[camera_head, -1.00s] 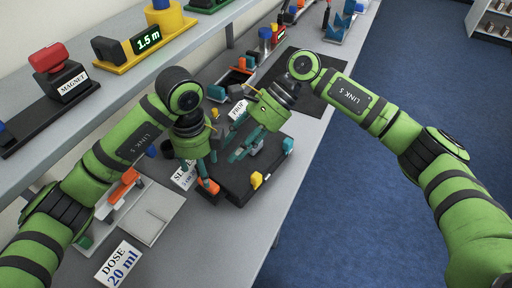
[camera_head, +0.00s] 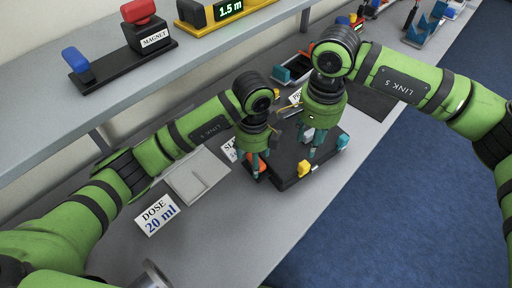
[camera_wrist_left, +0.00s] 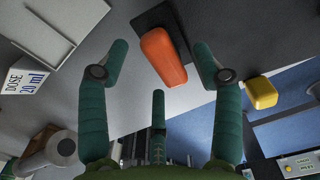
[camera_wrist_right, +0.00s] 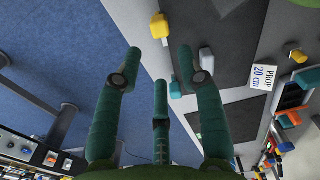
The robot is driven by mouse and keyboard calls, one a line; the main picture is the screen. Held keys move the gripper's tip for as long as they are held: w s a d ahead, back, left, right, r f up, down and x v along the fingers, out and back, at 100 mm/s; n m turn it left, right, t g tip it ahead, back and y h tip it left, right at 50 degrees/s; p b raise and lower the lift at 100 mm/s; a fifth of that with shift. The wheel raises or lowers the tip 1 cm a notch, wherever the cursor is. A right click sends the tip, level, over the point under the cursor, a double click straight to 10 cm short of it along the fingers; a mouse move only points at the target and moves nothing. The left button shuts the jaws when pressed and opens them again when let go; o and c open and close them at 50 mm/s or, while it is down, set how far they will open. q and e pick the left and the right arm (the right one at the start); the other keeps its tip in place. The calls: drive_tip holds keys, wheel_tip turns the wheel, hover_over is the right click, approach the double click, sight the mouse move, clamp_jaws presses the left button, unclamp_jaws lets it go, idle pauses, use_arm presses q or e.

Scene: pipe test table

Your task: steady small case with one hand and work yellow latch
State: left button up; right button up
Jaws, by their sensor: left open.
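The small black case (camera_head: 286,178) lies on the grey table, with the yellow latch (camera_head: 304,169) on its near right edge. An orange block (camera_head: 258,163) is at its left end. My left gripper (camera_head: 254,167) points down at that end. In the left wrist view its open fingers (camera_wrist_left: 160,65) stand either side of the orange block (camera_wrist_left: 163,57), with a visible gap; the yellow latch (camera_wrist_left: 261,92) is to the right. My right gripper (camera_head: 306,150) points down over the case, fingers apart and empty. Whether its fingertips touch the case is unclear.
A white tray (camera_head: 196,176) and a "DOSE 20 ml" card (camera_head: 157,215) lie left of the case. A shelf (camera_head: 150,75) with a magnet block runs above the table's back. A dark mat (camera_head: 371,101) lies beyond. Blue floor (camera_head: 385,190) is to the right.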

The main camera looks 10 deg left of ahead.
use_arm(q)
drive_tip(key=shift+f, duration=0.3)
